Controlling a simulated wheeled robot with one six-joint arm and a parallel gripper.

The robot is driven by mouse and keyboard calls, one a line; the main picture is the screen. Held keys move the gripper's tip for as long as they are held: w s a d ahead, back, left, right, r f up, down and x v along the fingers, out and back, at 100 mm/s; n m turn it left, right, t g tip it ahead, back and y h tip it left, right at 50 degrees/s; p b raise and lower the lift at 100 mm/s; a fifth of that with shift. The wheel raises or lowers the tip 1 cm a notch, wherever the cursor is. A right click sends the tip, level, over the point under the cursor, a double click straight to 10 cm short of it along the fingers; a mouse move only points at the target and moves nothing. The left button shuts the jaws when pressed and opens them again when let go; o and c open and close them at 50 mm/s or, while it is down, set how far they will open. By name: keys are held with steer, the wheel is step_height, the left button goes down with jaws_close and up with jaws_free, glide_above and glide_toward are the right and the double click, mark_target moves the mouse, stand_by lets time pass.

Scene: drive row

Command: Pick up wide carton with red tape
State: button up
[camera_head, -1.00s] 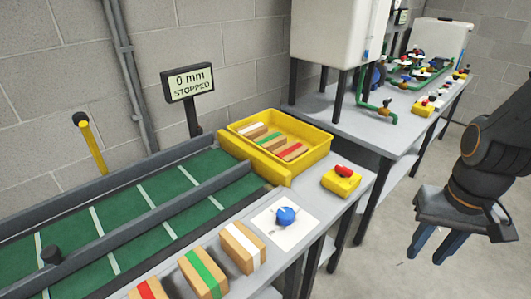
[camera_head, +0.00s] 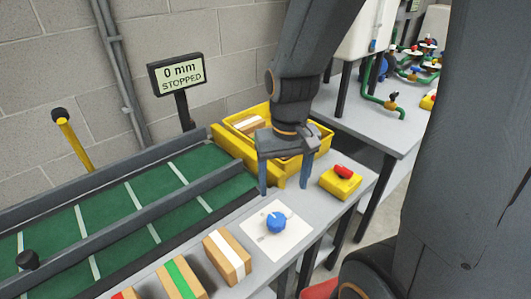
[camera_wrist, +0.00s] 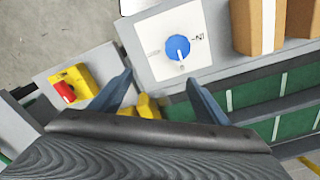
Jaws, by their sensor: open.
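A carton with red tape (camera_head: 126,294) shows only its top at the bottom edge of the head view, cut off by the frame. Beside it on the grey bench stand a carton with green tape (camera_head: 181,280) and a carton with white tape (camera_head: 227,255). The white-taped one also shows at the top right of the wrist view (camera_wrist: 265,25). My gripper (camera_head: 284,187) is open and empty, pointing down in front of the yellow tray, behind the blue knob (camera_head: 276,222). The wrist view shows both fingers (camera_wrist: 159,80) apart with no carton between them.
The yellow tray (camera_head: 318,148) is partly hidden behind my gripper; a carton shows in it. A green conveyor (camera_head: 140,215) with dark rails runs along the left. A yellow box with a red button (camera_head: 341,182) stands right of the knob panel. The display (camera_head: 178,74) reads "0 mm STOPPED".

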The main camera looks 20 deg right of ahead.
steer(key=w+d+f+m+p, duration=0.1)
steer(key=w+d+m, duration=0.3)
steer(key=w, duration=0.4)
steer(key=w+d+f+m, duration=0.1)
steer(key=w+d+m, duration=0.3)
steer(key=w, duration=0.5)
steer(key=w+d+m+p, duration=0.1)
steer(key=w+d+m, duration=0.3)
steer(key=w, duration=0.5)
steer(key=shift+d+f+p, duration=0.3)
steer(key=shift+d+f, duration=0.1)
steer(key=shift+d, duration=0.25)
steer(key=shift+w+d+f+m, duration=0.15)
steer(key=shift+f+m, duration=0.15)
steer(key=shift+f, duration=0.35)
steer(key=f, duration=0.1)
steer(key=f+p, duration=0.1)
steer(key=f, duration=0.1)
steer(key=a+f+p, duration=0.1)
steer(key=f, duration=0.1)
steer(key=shift+f, duration=0.2)
steer(key=shift+d+f+p, duration=0.1)
steer(key=shift+f+p, duration=0.25)
steer(key=shift+f, duration=0.25)
steer(key=shift+w, duration=0.1)
steer(key=c, duration=1.1)
steer(key=shift+r, duration=0.15)
